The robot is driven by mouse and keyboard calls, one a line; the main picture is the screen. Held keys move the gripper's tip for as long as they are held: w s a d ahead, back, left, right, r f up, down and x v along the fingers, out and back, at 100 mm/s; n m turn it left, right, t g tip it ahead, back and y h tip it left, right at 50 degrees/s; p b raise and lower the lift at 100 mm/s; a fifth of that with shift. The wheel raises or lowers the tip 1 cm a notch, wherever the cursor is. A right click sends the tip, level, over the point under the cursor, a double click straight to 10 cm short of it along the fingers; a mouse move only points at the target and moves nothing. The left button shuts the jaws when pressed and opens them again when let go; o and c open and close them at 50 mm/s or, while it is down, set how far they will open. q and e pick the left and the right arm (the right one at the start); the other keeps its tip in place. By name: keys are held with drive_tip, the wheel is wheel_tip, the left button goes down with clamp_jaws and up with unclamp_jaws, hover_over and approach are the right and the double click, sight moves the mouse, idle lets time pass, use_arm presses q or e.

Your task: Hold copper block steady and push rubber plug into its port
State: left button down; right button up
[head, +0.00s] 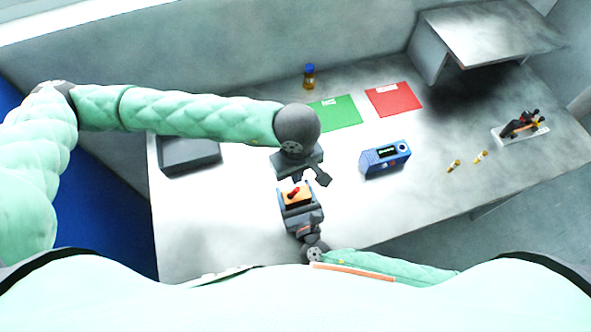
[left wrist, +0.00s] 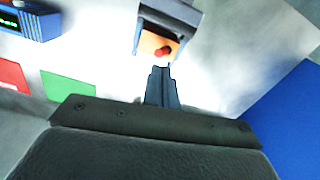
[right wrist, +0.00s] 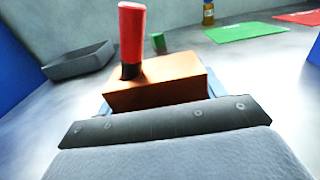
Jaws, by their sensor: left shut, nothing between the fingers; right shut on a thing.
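The copper block (head: 299,200) is held between the fingers of my right gripper (head: 298,196), low in front of me. In the right wrist view the orange-brown block (right wrist: 165,88) sits level above the gripper body. The red plug (right wrist: 131,35), with a black lower part, stands upright on the block's top near its left end; how deep it sits is unclear. It also shows in the left wrist view (left wrist: 162,50). My left gripper (head: 320,178) is shut and empty beside the block's far side. Its closed fingers (left wrist: 162,72) point at the block, seemingly apart from the plug.
A dark grey tray (head: 188,156) is at left. A blue device with a display (head: 385,158) stands at right. Green (head: 336,113) and red (head: 394,99) mats, an amber bottle (head: 309,76) and a raised shelf (head: 488,35) are farther back. A green cylinder (right wrist: 158,43) stands behind the block.

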use_arm(q)
drive_tip(key=shift+f, duration=2.4)
drive_tip(key=shift+f, duration=0.4)
drive_tip(key=shift+r, duration=0.1)
wheel_tip(320, 180, up, 15)
drive_tip(key=shift+f, duration=0.2)
drive_tip(key=shift+f, duration=7)
drive_tip(key=shift+a+f, duration=0.1)
drive_tip(key=shift+f, duration=0.3)
